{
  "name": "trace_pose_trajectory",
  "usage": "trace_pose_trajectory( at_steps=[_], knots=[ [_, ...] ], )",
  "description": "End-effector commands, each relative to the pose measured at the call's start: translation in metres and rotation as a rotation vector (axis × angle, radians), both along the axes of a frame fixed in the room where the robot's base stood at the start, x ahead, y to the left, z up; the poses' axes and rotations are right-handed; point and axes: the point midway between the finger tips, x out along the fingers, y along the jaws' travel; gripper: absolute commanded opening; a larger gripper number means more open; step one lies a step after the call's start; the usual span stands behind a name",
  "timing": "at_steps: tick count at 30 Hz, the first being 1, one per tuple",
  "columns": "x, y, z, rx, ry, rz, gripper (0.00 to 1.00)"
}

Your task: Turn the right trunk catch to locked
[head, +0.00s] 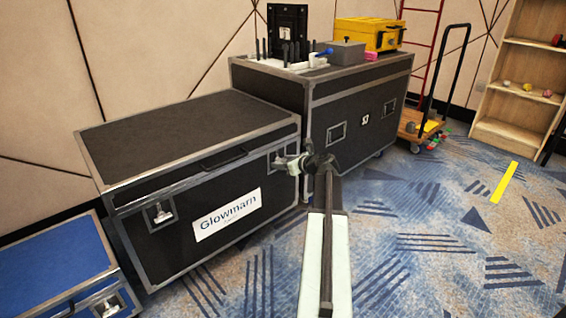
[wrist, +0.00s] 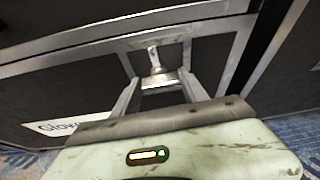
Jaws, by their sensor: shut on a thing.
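The black trunk (head: 180,137) with metal edges and a white "Glowmarn" label stands at the left centre, lid down. Its right catch (wrist: 155,62) is a metal plate with a small turning piece, on the front face near the right corner. My gripper (head: 289,163) is at that catch in the head view and covers part of it. In the wrist view my gripper (wrist: 160,84) has one finger on each side of the catch's turning piece and is shut on it. The left catch (head: 160,212) is free. I cannot tell whether the right catch is locked.
A taller black case (head: 355,95) stands close behind on the right, with a yellow box (head: 368,34) and a grey box (head: 346,53) on top. A blue case (head: 60,268) is at lower left. The patterned carpet to the right is open.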

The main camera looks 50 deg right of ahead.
Motion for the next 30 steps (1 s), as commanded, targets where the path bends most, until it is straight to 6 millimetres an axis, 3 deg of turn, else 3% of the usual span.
trace_pose_trajectory(
  at_steps=[21, 22, 24, 30],
  knots=[
    [-0.0017, -0.0004, -0.0008, 0.079, 0.0, 0.001, 0.1],
    [-0.0017, -0.0004, -0.0008, 0.079, 0.0, 0.001, 0.56],
    [-0.0014, -0.0004, -0.0007, 0.078, -0.001, 0.0, 0.73],
    [-0.0008, -0.0006, -0.0003, 0.078, -0.002, 0.0, 0.73]
  ],
)
